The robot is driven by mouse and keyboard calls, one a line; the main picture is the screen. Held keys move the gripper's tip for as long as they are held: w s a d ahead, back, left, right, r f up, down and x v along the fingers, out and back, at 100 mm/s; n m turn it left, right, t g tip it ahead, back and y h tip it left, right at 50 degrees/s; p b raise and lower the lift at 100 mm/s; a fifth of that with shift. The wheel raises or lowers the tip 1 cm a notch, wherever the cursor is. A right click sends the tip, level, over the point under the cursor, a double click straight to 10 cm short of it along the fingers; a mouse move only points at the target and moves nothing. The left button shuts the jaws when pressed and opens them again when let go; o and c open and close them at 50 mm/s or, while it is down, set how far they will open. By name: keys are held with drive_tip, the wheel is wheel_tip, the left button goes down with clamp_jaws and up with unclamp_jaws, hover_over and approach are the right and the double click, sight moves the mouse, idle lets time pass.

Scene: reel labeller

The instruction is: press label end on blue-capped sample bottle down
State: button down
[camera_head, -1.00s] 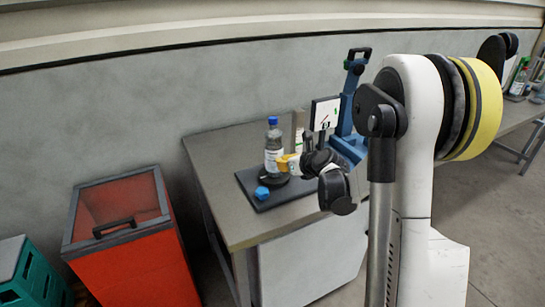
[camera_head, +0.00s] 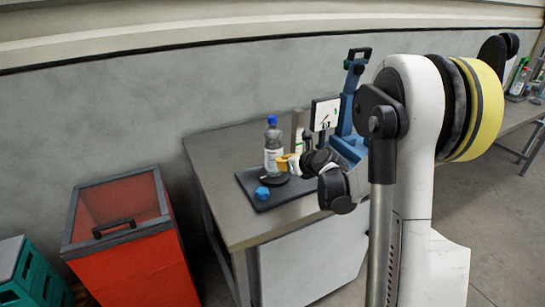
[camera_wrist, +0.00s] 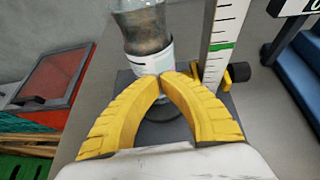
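The blue-capped sample bottle (camera_head: 272,148) stands upright on a dark round base on a black plate (camera_head: 287,196) on the table. It is clear with a white label. In the wrist view, the bottle (camera_wrist: 143,28) fills the top middle, its cap out of frame. Its label (camera_wrist: 150,60) wraps the lower part, with dark print. My gripper (camera_wrist: 160,78) has yellow fingers curved inward, tips together at the label's lower edge. I cannot tell whether they touch the bottle, and no label end is distinct. In the head view, my gripper (camera_head: 285,161) is beside the bottle's lower right.
A white upright scale with a green mark (camera_wrist: 222,45) stands close right of the bottle. A blue stand (camera_head: 346,110) with a white dial panel (camera_head: 325,113) is behind it. A blue knob (camera_head: 262,193) sits on the plate's front. A red bin (camera_head: 130,250) stands left of the table.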

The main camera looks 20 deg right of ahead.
drive_tip(key=shift+w+d, duration=0.1)
drive_tip(key=shift+d, duration=0.5)
idle(0.7)
idle(0.3)
drive_tip(key=shift+s+d+b, duration=0.15)
drive_tip(key=shift+s+b, duration=0.05)
drive_tip(key=shift+s, duration=1.3)
drive_tip(key=shift+s+d+b, duration=0.15)
drive_tip(key=shift+s, duration=1.35)
drive_tip(key=s+a+r+n+g, duration=0.2)
drive_tip(key=s+a+r+n, duration=0.1)
drive_tip(key=s+a+n, duration=0.4)
drive_tip(key=s+a+r+n+g, duration=0.1)
drive_tip(key=s+a+r+n, duration=0.25)
drive_tip(key=a+n, duration=0.5)
drive_tip(key=s+a+n+g, duration=0.1)
drive_tip(key=s+a+n, duration=0.1)
drive_tip(key=s+n, duration=0.6)
drive_tip(key=s+a+f+n+g+h, duration=0.1)
drive_tip(key=s+a+n, duration=0.1)
drive_tip(key=s+n, duration=0.7)
drive_tip(key=shift+n, duration=1.15)
